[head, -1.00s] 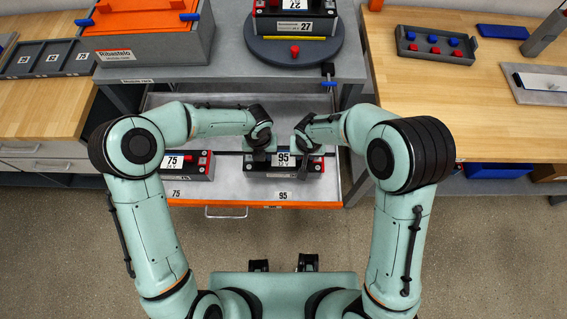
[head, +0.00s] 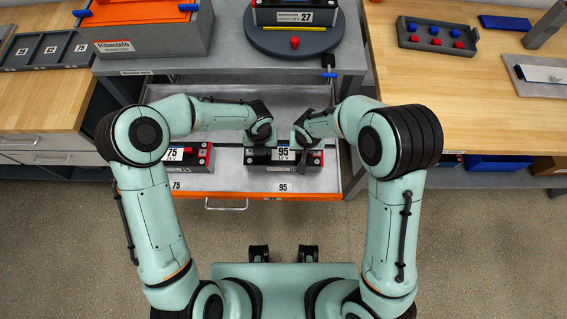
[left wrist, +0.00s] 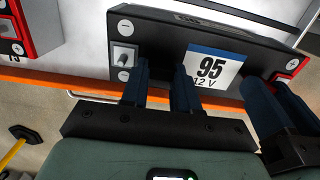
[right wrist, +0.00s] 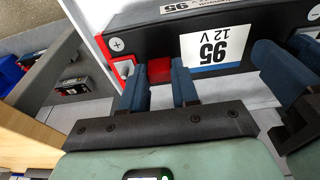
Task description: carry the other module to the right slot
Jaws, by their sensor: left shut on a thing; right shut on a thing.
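The black-and-grey module 95 (head: 262,166) is at the right of the open drawer, behind the drawer's printed 95 mark (head: 283,188). My left gripper (head: 262,146) is shut on its left part, and my right gripper (head: 302,146) is shut on its right part near the red end. The left wrist view shows its 95 label (left wrist: 213,68); the right wrist view shows it too (right wrist: 216,45). I cannot tell whether the module touches the drawer floor. Module 75 (head: 188,166) sits at the left of the drawer, partly hidden by my left arm.
The drawer (head: 225,203) has an orange front edge. Above it, module 27 (head: 293,16) stands on a round turntable (head: 330,38) beside an orange-topped grey case (head: 150,45). Wooden benches (head: 440,90) flank both sides. A tray (head: 437,44) holds red and blue pieces.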

